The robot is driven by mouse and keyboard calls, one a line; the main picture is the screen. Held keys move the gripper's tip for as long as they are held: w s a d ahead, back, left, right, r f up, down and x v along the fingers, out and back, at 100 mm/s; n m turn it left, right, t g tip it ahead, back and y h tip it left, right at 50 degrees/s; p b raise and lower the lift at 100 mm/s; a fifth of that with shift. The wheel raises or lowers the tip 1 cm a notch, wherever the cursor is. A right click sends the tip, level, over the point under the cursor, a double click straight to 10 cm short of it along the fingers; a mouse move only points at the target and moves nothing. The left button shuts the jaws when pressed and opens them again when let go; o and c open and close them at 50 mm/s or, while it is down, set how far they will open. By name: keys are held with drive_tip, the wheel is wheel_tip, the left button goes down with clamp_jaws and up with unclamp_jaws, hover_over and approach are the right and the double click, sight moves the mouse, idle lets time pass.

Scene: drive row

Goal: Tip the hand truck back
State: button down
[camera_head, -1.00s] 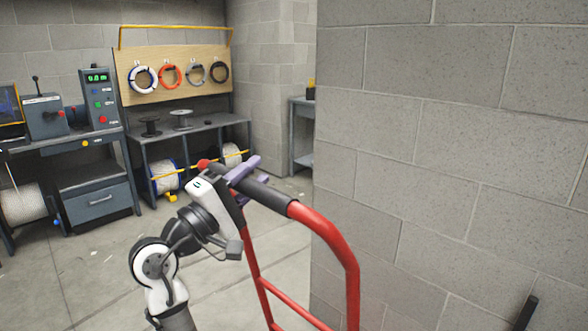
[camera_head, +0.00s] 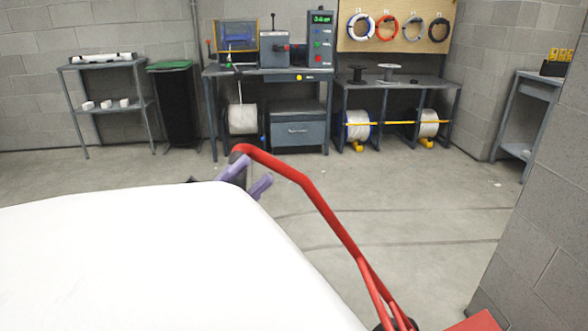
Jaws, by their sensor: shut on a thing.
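The red hand truck (camera_head: 335,222) slants from its handle at centre down to the lower right, where it leaves the picture. Its top bar curves over near the workbench. My gripper (camera_head: 245,178), with purple fingers, is shut on the dark handle grip. A large white part of my own body fills the lower left and hides the wrist and part of the handle. A red piece (camera_head: 478,322) and a bit of dark wheel (camera_head: 385,326) show at the bottom edge. The truck's exact tilt cannot be told.
A block wall corner (camera_head: 540,230) stands close on the right. A workbench (camera_head: 265,75) with machines, a spool bench (camera_head: 395,90), a dark bin (camera_head: 175,105) and a shelf (camera_head: 100,65) line the back. The concrete floor between is clear.

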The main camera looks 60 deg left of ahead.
drive_tip(key=shift+v, duration=1.4)
drive_tip(key=shift+s+r+b, duration=0.15)
drive_tip(key=shift+b, duration=0.15)
drive_tip(key=c, duration=1.1)
unclamp_jaws()
drive_tip(key=shift+a, duration=0.15)
drive_tip(key=shift+r, duration=0.1)
drive_tip(key=b+v, duration=0.1)
drive_tip(key=v, duration=1.2)
drive_tip(key=shift+f, duration=0.45)
drive_tip(key=shift+s, duration=0.1)
